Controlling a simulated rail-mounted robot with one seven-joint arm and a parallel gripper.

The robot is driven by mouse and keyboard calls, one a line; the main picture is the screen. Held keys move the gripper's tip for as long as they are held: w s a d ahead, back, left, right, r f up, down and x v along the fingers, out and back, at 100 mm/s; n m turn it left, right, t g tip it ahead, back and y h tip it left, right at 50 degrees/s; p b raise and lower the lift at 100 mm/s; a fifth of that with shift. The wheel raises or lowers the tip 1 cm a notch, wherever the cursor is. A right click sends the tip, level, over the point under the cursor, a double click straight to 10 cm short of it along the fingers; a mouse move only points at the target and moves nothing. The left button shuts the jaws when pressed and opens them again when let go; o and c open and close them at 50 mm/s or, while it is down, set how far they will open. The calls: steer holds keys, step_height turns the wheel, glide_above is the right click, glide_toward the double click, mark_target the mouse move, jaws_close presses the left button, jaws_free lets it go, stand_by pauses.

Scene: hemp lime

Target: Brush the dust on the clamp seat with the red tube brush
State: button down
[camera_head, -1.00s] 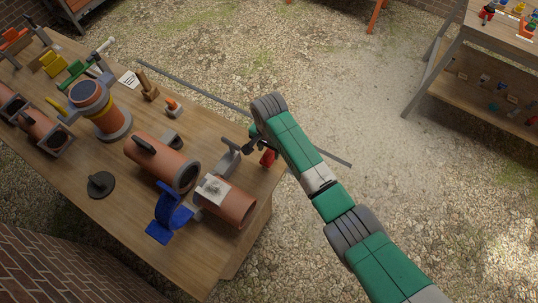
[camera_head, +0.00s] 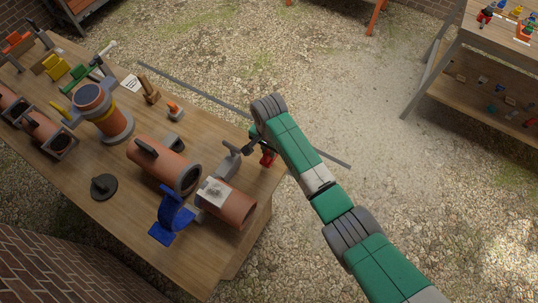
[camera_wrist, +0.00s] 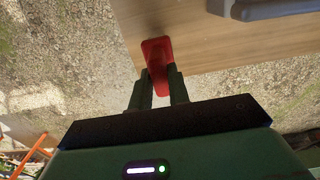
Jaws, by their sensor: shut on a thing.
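The red tube brush (camera_head: 267,160) is at the table's right edge, mostly hidden by my arm in the head view. In the wrist view the red brush (camera_wrist: 156,50) sits between the two fingers of my gripper (camera_wrist: 158,80), which is shut on it. In the head view my gripper (camera_head: 257,146) is right of the terracotta pipes and apart from them. A pale, speckled patch (camera_head: 213,191) lies on top of the right-hand pipe (camera_head: 236,210). It looks like the dusty clamp seat, but I cannot tell for sure. A blue clamp-like piece (camera_head: 172,214) stands left of it.
A grey bracket (camera_head: 231,160) stands between my gripper and the pipes. Another terracotta pipe (camera_head: 155,168) lies to the left, with a dark round lid (camera_head: 103,187) before it. More pipes and tools crowd the table's (camera_head: 125,215) far left. Shelves stand at the right.

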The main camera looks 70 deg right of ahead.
steer(key=shift+r+p, duration=1.7)
steer(key=shift+r, duration=0.3)
